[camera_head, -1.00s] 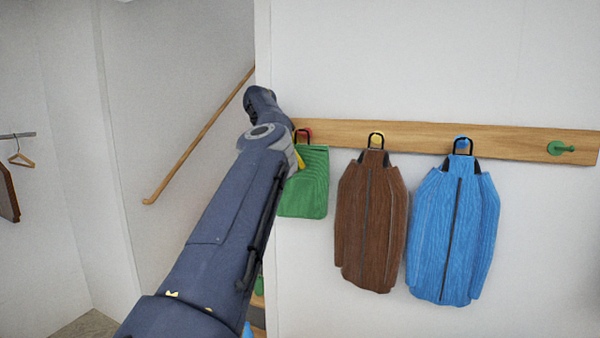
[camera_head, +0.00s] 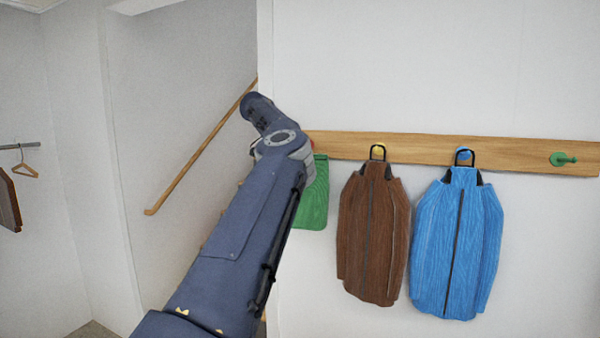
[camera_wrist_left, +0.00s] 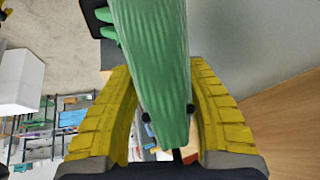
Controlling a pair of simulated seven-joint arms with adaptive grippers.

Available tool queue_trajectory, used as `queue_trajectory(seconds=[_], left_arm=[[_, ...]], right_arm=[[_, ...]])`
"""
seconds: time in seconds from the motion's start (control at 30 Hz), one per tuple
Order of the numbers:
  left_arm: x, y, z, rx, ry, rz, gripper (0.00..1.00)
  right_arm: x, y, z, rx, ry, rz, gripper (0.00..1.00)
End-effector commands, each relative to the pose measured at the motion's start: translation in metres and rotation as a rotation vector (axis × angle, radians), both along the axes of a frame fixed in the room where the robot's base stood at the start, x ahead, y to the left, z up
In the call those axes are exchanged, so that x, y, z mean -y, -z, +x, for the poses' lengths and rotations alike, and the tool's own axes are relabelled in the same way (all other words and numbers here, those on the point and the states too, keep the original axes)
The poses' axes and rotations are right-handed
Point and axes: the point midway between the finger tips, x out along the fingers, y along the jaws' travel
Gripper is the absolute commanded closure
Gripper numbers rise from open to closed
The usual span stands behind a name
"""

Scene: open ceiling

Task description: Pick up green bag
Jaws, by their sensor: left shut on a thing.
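The green bag (camera_head: 314,200) hangs against the white wall at the left end of the wooden rail in the head view. My left arm hides its left side and its top, so its loop cannot be seen. In the left wrist view, the green bag (camera_wrist_left: 155,60) runs down between the two yellow fingers of my left gripper (camera_wrist_left: 158,75). The fingers are shut on it. In the head view my left gripper is hidden behind its own arm. My right gripper is in neither view.
The wooden rail (camera_head: 500,151) holds a brown coat (camera_head: 372,235) and a blue coat (camera_head: 455,245) right of the bag. A green peg (camera_head: 562,159) is empty. A wooden handrail (camera_head: 200,150) slopes on the left. A hanger (camera_head: 25,170) is at far left.

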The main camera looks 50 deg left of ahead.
Motion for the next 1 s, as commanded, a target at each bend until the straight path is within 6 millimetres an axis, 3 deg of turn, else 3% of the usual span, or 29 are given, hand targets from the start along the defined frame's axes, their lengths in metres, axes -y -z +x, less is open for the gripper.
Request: queue_trajectory(seconds=[0.27,0.8,1.0], left_arm=[[0.013,-0.002,-0.023,0.007,-0.003,-0.001,1.00],[0.052,-0.001,-0.101,0.004,-0.002,-0.001,1.00],[0.062,-0.001,-0.121,0.003,-0.001,0.000,1.00]], right_arm=[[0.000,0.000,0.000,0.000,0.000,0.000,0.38],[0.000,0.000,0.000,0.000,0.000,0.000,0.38],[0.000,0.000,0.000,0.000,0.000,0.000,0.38]])
